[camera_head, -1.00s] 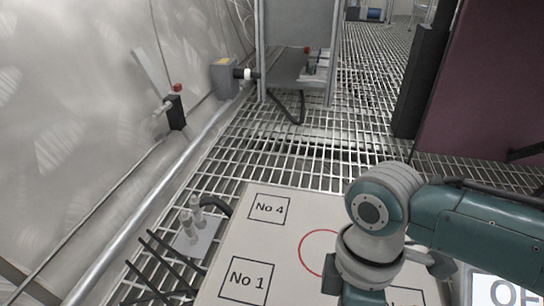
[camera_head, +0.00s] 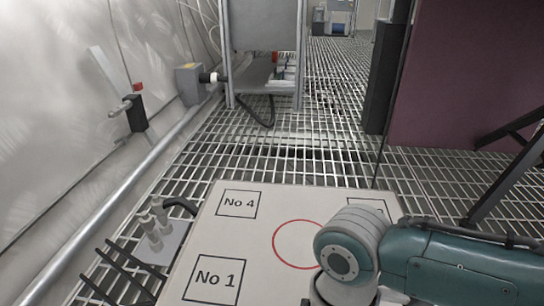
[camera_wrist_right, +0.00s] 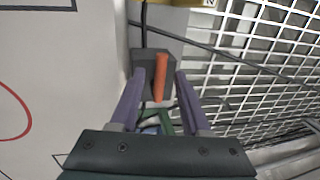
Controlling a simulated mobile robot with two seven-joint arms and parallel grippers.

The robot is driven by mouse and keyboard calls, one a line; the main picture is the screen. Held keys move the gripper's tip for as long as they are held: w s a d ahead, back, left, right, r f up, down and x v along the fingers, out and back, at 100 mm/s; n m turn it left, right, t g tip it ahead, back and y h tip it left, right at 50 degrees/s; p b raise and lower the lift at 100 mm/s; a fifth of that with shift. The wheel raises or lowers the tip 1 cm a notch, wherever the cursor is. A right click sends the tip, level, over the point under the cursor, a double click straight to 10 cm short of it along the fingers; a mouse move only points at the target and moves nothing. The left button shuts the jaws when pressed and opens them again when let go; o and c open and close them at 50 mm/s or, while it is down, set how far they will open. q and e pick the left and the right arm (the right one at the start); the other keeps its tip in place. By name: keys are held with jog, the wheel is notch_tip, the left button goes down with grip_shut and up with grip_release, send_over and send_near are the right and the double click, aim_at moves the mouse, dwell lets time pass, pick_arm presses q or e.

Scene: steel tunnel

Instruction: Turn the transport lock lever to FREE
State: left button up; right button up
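In the right wrist view an orange upright bar (camera_wrist_right: 160,76), which looks like the lever, stands against a dark grey block (camera_wrist_right: 150,62). My right gripper (camera_wrist_right: 160,76) is open, with one finger on each side of the bar and gaps showing on both sides. Whether the bar lies fully between the fingertips in depth I cannot tell. Part of a yellow label (camera_wrist_right: 196,3) is cut off at the top edge; its wording cannot be read. In the head view my right arm shows, but its gripper is out of frame. My left gripper is not in view.
A pale board (camera_head: 215,243) with marked squares and a red circle (camera_head: 290,245) lies before me. Grey posts (camera_head: 152,232) and black prongs stand at its left. Beyond are open grating, a metal frame (camera_head: 232,50) and a wall-side red-knobbed valve (camera_head: 137,110).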

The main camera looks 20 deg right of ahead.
jog(key=shift+w, duration=0.1)
jog(key=shift+c, duration=1.4)
grip_shut()
